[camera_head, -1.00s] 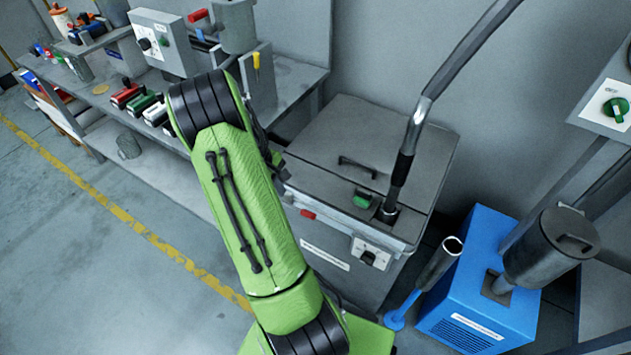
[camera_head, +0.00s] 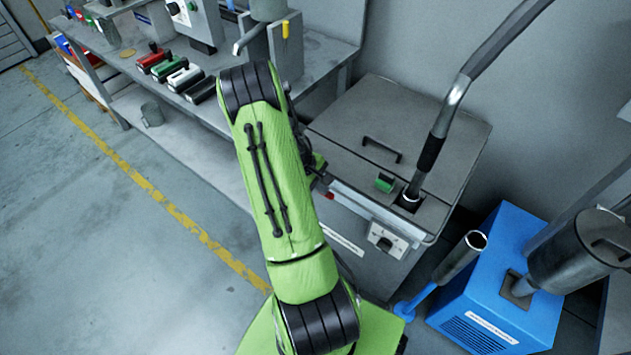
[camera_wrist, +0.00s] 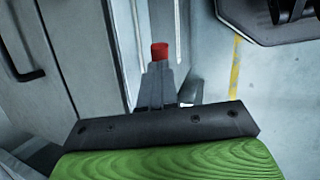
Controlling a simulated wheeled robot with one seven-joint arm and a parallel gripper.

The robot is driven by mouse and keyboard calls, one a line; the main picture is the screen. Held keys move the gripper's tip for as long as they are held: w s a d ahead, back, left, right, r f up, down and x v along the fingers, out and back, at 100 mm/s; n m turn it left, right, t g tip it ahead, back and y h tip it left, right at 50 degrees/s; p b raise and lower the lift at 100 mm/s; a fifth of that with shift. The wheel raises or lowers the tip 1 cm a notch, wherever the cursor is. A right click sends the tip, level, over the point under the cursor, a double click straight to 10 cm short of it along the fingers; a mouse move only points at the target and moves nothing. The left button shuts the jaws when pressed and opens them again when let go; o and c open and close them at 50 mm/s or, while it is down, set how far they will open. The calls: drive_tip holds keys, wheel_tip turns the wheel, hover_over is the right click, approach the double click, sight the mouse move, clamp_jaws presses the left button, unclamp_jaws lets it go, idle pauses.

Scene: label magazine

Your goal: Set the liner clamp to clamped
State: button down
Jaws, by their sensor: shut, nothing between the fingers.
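A grey lidded cabinet (camera_head: 440,118) stands right of my arm. A small red-ended part, which looks like the liner clamp's handle (camera_head: 329,196), shows at its front edge, right beside the end of my arm. In the wrist view the red end (camera_wrist: 160,50) appears just beyond the tips of my gripper (camera_wrist: 159,72). My gripper is shut with nothing between its fingers. I cannot tell whether the fingertips touch the red end. The fingers hide the lower part of the handle. In the head view my arm hides most of the gripper.
The cabinet has a black lid handle (camera_head: 382,149), a green switch (camera_head: 385,182), a dial plate (camera_head: 387,241) and a tall hose (camera_head: 440,130). A blue unit (camera_head: 500,290) stands to the right. A workbench (camera_head: 325,60) is behind left.

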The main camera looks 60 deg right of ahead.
idle(0.3)
drive_tip(key=f, duration=0.1)
drive_tip(key=s+f+b, duration=0.1)
drive_tip(key=f, duration=0.1)
drive_tip(key=shift+s+a+f+b, duration=0.15)
drive_tip(key=shift+s+a+b, duration=0.15)
drive_tip(key=shift+s+b, duration=0.1)
drive_tip(key=s+p+v, duration=0.1)
drive_tip(key=p+v, duration=0.2)
drive_tip(key=v, duration=0.4)
drive_tip(key=s+r+p+v, duration=0.1)
drive_tip(key=s+p+v, duration=0.1)
drive_tip(key=v, duration=0.5)
drive_tip(key=shift+p, duration=0.45)
